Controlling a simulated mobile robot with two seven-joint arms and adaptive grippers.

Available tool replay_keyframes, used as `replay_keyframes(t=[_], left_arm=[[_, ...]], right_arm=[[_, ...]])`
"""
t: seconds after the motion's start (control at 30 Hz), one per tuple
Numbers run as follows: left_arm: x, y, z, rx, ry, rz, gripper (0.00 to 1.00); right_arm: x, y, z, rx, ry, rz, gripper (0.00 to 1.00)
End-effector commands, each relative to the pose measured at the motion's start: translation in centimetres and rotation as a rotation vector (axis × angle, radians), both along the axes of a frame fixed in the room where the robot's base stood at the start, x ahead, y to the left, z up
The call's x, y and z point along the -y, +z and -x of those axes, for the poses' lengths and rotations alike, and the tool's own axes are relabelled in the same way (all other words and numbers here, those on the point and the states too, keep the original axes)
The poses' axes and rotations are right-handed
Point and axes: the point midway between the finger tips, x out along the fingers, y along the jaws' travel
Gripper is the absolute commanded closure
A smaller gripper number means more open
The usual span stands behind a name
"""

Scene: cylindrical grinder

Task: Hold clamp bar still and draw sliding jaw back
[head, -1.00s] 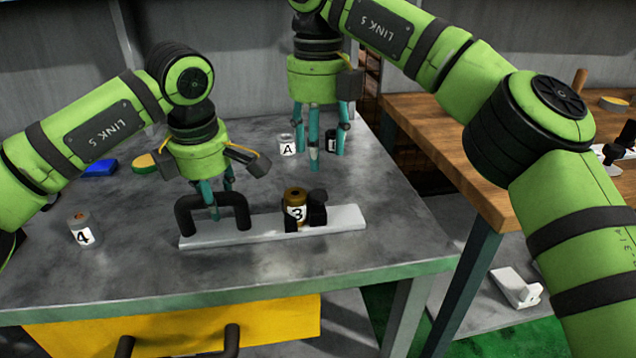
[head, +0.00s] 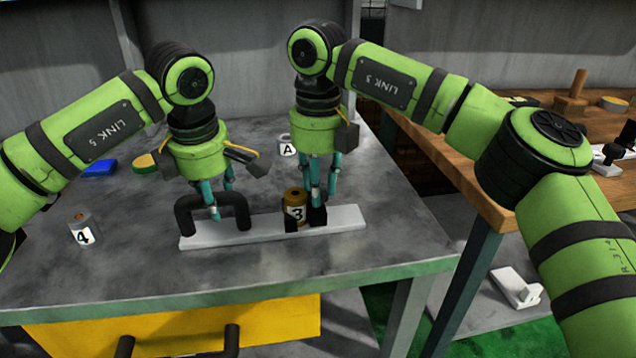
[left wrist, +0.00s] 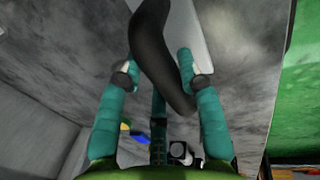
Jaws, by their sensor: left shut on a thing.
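The clamp bar (head: 346,217) is a pale flat strip on the grey bench, with a black arched handle (head: 184,218) on its left part. My left gripper (head: 221,200) is shut on this handle. In the left wrist view the dark handle (left wrist: 160,60) runs between the fingers, over the pale bar (left wrist: 190,28). A brown cylinder marked 3 (head: 295,204) stands upright in black jaw parts on the bar. The sliding jaw (head: 318,215) appears as the black block right of it. My right gripper (head: 323,192) points down at this block; its fingers partly hide it, and their grip is unclear.
A grey cylinder marked 4 (head: 81,229) stands at the bench's left, and a cylinder marked A (head: 287,146) stands behind the bar. A blue item (head: 99,168) and a green-yellow disc (head: 145,163) lie at the back left. The bench front (head: 240,277) is clear.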

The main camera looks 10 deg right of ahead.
Motion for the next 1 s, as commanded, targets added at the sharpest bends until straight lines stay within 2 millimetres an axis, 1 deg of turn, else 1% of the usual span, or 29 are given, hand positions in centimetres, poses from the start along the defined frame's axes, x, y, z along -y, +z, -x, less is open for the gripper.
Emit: replay_keyframes(t=[0.03,0.17,0.4,0.67,0.7,0.73,1.0], left_arm=[[0.0,-0.4,0.1,-0.008,-0.002,-0.004,1.00],[0.0,-0.4,0.1,-0.008,-0.002,-0.004,1.00],[0.0,-0.4,0.1,-0.009,-0.001,-0.003,1.00],[-0.2,-0.4,0.1,-0.008,0.001,-0.005,1.00],[-0.2,-0.3,0.1,-0.008,0.001,-0.006,1.00],[-0.2,-0.3,0.1,-0.008,0.002,-0.006,1.00],[-0.2,-0.3,0.0,-0.006,0.004,-0.007,1.00]], right_arm=[[0.0,-0.1,0.0,-0.002,0.000,0.001,1.00],[0.5,-0.1,0.0,-0.003,-0.001,0.002,1.00],[3.8,-0.1,0.0,-0.004,-0.003,0.003,1.00],[4.0,-0.1,0.0,-0.004,-0.003,0.007,1.00],[4.0,-0.1,0.0,-0.004,-0.003,0.007,0.56],[4.0,-0.1,0.0,-0.005,-0.003,0.007,0.44],[3.8,-0.1,0.0,-0.002,0.000,0.004,0.44]])
